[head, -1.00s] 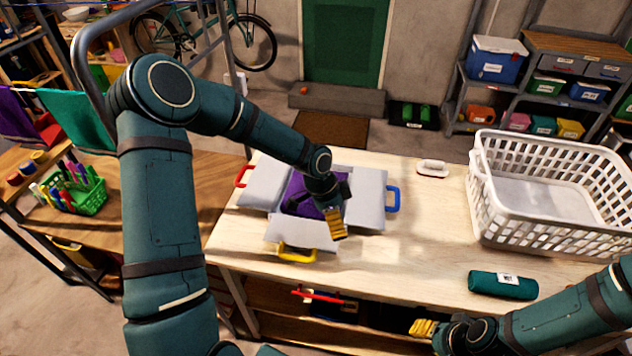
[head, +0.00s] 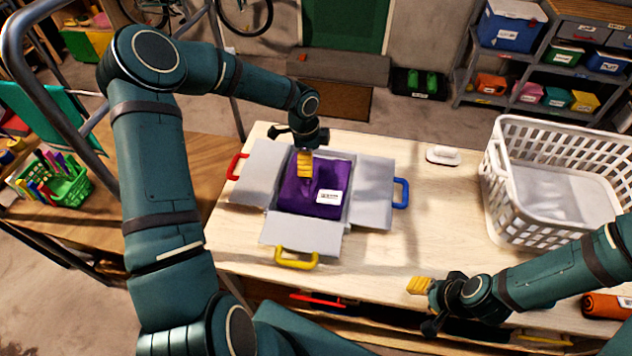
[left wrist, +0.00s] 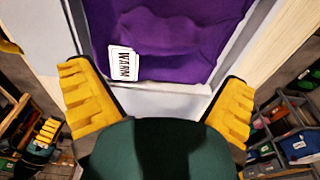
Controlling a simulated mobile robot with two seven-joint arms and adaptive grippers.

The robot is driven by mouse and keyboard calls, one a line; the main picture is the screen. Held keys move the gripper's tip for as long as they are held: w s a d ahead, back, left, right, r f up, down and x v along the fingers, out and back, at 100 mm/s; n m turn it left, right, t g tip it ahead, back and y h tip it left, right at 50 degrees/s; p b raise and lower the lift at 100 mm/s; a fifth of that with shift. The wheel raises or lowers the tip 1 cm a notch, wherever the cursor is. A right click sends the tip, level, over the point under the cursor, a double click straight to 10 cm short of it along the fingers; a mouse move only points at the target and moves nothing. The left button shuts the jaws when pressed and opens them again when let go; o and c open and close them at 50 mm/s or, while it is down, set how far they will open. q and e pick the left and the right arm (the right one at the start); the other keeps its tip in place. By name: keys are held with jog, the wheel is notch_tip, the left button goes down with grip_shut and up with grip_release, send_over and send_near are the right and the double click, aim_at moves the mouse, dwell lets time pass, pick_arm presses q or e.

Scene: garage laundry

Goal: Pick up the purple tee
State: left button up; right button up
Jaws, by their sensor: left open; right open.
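The purple tee (head: 312,190) lies folded in the middle of a grey folding board, with a white label facing up. In the left wrist view the purple tee (left wrist: 165,35) shows its label reading "WARM". The grey folding board (head: 375,180) has flaps spread flat, with red, blue and yellow handles. My left gripper (head: 305,163) is open above the far edge of the tee; in the left wrist view its yellow fingers (left wrist: 155,105) are apart with nothing between them. My right gripper (head: 420,286) is empty and open over the table's front edge.
A white laundry basket (head: 500,185) stands at the right of the pale table (head: 430,225). A green crate of pens (head: 62,185) sits on the left bench. The table between board and basket is mostly clear.

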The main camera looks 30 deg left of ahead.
aim_at(316, 173)
pick_arm(q)
jog(key=shift+w+d+f, duration=0.15)
jog(key=shift+f, duration=1.1)
jog(key=shift+w+d+f, duration=0.1)
jog(key=shift+d+f, duration=0.1)
jog(key=shift+f, duration=1.05)
jog(key=shift+w+d+f, duration=0.15)
jog(key=shift+f, duration=1.1)
jog(key=c, duration=1.2)
